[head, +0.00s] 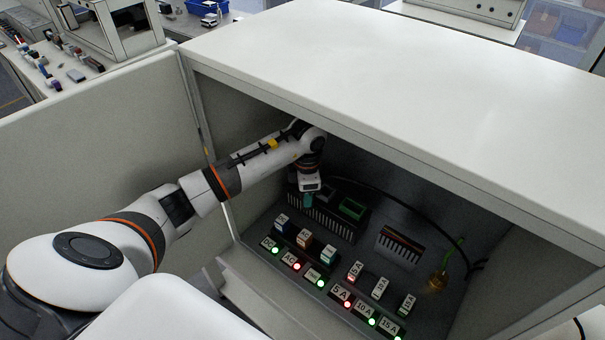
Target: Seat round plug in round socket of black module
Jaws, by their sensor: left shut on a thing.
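My left gripper (309,186) is inside the open white cabinet, pointing down at the back left. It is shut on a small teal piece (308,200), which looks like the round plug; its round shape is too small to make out. Directly below and around it is a black module (322,222) with a row of slots along its front. The gripper and the teal piece hide part of its top. I cannot make out the round socket, nor whether the plug touches the module. My right gripper is not in view.
A green block (352,209) sits just right of the gripper. A black cable (400,199) arcs across the back. In front are labelled breakers (303,240) and lit indicators. The cabinet top (400,80) overhangs my arm.

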